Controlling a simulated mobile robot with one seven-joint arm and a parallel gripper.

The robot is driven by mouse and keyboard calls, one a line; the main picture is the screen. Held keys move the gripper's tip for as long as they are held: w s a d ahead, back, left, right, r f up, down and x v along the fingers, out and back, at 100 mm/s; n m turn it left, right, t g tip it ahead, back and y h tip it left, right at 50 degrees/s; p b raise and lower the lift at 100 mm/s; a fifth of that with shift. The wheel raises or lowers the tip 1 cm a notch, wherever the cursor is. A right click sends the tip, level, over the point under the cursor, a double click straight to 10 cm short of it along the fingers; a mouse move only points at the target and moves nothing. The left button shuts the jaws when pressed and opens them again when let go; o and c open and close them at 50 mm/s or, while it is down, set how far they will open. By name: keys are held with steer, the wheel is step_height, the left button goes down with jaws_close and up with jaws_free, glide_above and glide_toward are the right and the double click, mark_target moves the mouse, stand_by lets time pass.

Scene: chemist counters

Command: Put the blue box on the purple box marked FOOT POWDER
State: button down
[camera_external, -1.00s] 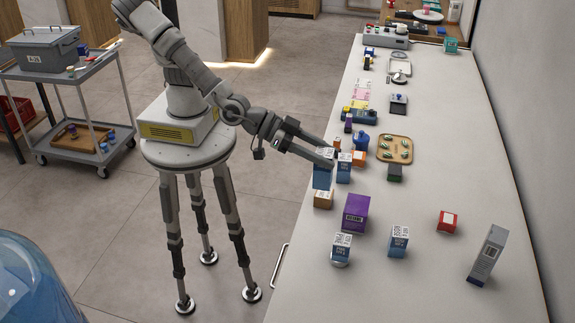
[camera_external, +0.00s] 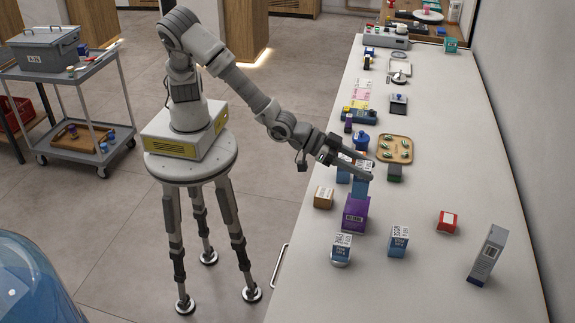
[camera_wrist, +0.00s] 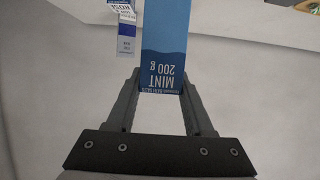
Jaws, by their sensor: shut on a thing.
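My gripper (camera_external: 364,172) is shut on the blue box (camera_external: 360,187), over the purple box (camera_external: 354,216) on the counter. In the wrist view the blue box (camera_wrist: 165,45), printed MINT 200 g, sits between the two fingers of my gripper (camera_wrist: 160,82). In the external view the blue box covers part of the purple box's top. I cannot tell whether the two touch. The print on the purple box is too small to read.
A brown box (camera_external: 323,198) stands just left of the purple box. Another blue-and-white box (camera_external: 343,174) is close behind my gripper. A red box (camera_external: 447,222) and a tall grey box (camera_external: 488,256) stand right, with free counter between.

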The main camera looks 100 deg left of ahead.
mark_target(361, 179)
steer(key=shift+f, duration=1.7)
steer(key=shift+f+b, duration=0.2)
steer(key=shift+b, duration=0.15)
steer(key=shift+c, duration=1.4)
jaws_free()
steer(key=shift+r, duration=0.1)
